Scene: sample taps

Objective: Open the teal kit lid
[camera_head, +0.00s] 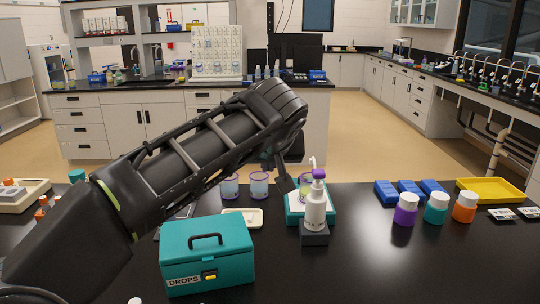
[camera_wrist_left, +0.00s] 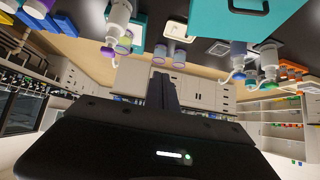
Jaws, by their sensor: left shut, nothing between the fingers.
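The teal kit (camera_head: 207,262) stands on the black bench, its lid (camera_head: 230,232) closed. It has a black handle on top (camera_head: 206,240), a DROPS label and a yellow latch (camera_head: 210,275) on its front. In the left wrist view the kit (camera_wrist_left: 215,22) and its handle show at the top edge. My left gripper (camera_head: 289,183) is shut and empty, pointing down behind and to the right of the kit, near the white pump bottle (camera_head: 315,208); it is apart from the kit. The gripper (camera_wrist_left: 162,88) also shows in the wrist view. My right gripper is out of view.
Purple-rimmed cups (camera_head: 259,185) and a small pale tray (camera_head: 248,214) lie behind the kit. Purple (camera_head: 405,211), teal (camera_head: 436,209) and orange (camera_head: 464,207) jars stand right. The bench front right of the kit is clear.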

